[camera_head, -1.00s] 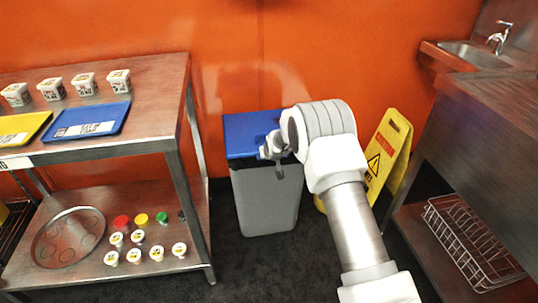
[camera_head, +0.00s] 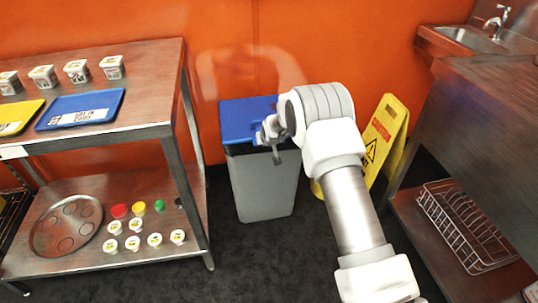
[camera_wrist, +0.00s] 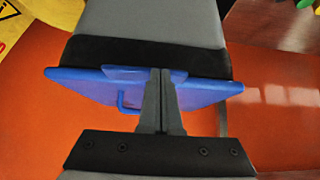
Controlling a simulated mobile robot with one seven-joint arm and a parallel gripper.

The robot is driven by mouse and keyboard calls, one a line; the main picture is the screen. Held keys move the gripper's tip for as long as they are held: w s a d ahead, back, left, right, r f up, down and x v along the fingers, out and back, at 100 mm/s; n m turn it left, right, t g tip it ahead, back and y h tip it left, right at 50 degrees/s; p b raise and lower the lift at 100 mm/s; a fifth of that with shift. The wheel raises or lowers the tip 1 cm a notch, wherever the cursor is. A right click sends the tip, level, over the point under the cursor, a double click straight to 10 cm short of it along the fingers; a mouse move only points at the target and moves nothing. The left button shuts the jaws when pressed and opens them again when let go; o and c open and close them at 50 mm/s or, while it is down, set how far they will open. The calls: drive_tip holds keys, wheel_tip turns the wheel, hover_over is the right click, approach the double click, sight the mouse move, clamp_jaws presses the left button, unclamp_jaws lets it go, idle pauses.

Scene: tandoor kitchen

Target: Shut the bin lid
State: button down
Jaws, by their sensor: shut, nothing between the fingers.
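The bin (camera_head: 262,188) has a grey body, a black rim and a blue lid (camera_head: 243,112). It stands by the orange wall. In the wrist view the lid (camera_wrist: 90,84) spans the rim's width beside the black rim (camera_wrist: 140,55), with a small blue loop on it. My gripper (camera_head: 277,160) is shut and empty at the lid's front edge. In the wrist view the fingertips (camera_wrist: 160,74) overlap the lid and rim; contact is unclear. My arm hides the lid's right side in the head view.
A metal shelf unit (camera_head: 150,115) with trays and tubs stands close on the left. A yellow caution sign (camera_head: 385,135) stands right of the bin. A counter (camera_head: 490,105) with a wire rack (camera_head: 468,225) below is on the right. Dark floor in front is clear.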

drive_tip(key=s+d+p, duration=0.2)
drive_tip(key=s, duration=0.6)
drive_tip(key=shift+s+d+r+p, duration=0.25)
drive_tip(key=shift+s+p, duration=0.1)
drive_tip(key=shift+s, duration=0.05)
drive_tip(key=s+d+r+m, duration=0.1)
drive_tip(key=s+d+r, duration=0.3)
drive_tip(key=r, duration=0.5)
drive_tip(key=s+d+r+h, duration=0.1)
drive_tip(key=s+d+r, duration=0.3)
drive_tip(key=r, duration=0.4)
drive_tip(key=s+d+r+m, duration=0.1)
drive_tip(key=s+d+r, duration=0.25)
drive_tip(key=r, duration=0.55)
drive_tip(key=s+d+r+g, duration=0.1)
drive_tip(key=s+d+r, duration=0.1)
drive_tip(key=s, duration=0.8)
drive_tip(key=s+d+r+m+h, duration=0.1)
drive_tip(key=s+d+r, duration=0.2)
drive_tip(key=s, duration=0.6)
drive_tip(key=s+d+r+g, duration=0.1)
drive_tip(key=s+d+r, duration=0.1)
drive_tip(key=s, duration=0.8)
wheel_tip(320, 180, up, 22)
drive_tip(key=p, duration=2.1)
drive_tip(key=shift+w+f+p, duration=0.15)
drive_tip(key=shift+w+p, duration=0.2)
